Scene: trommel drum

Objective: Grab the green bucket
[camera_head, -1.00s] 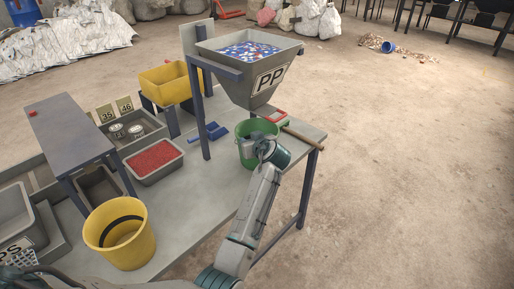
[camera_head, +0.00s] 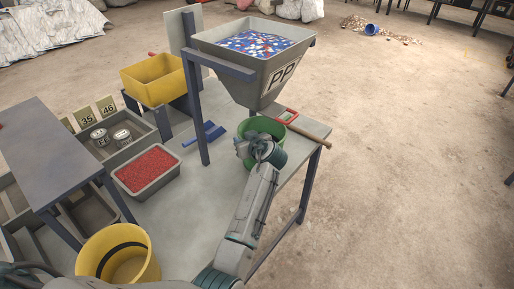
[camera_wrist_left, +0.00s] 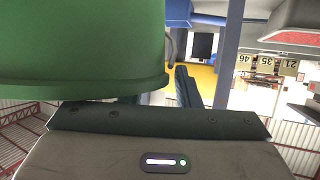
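The green bucket (camera_head: 264,127) stands on the grey table under the PP hopper, partly hidden by my left arm. My left gripper (camera_head: 251,148) is at the bucket's near side, overlapping it in the head view. In the left wrist view the green bucket (camera_wrist_left: 80,50) fills the upper left, very close. One dark finger of my left gripper shows just right of the bucket's rim with a small gap. The other finger is mostly hidden by the bucket. The fingers look apart; I see no clear grip. My right gripper is not in view.
The PP hopper (camera_head: 252,62) stands on blue legs behind the bucket. A wooden-handled tool (camera_head: 306,131) lies right of it. A blue item (camera_head: 204,134), a tray of red pellets (camera_head: 147,171) and a yellow bucket (camera_head: 118,256) are to the left. Floor at right is clear.

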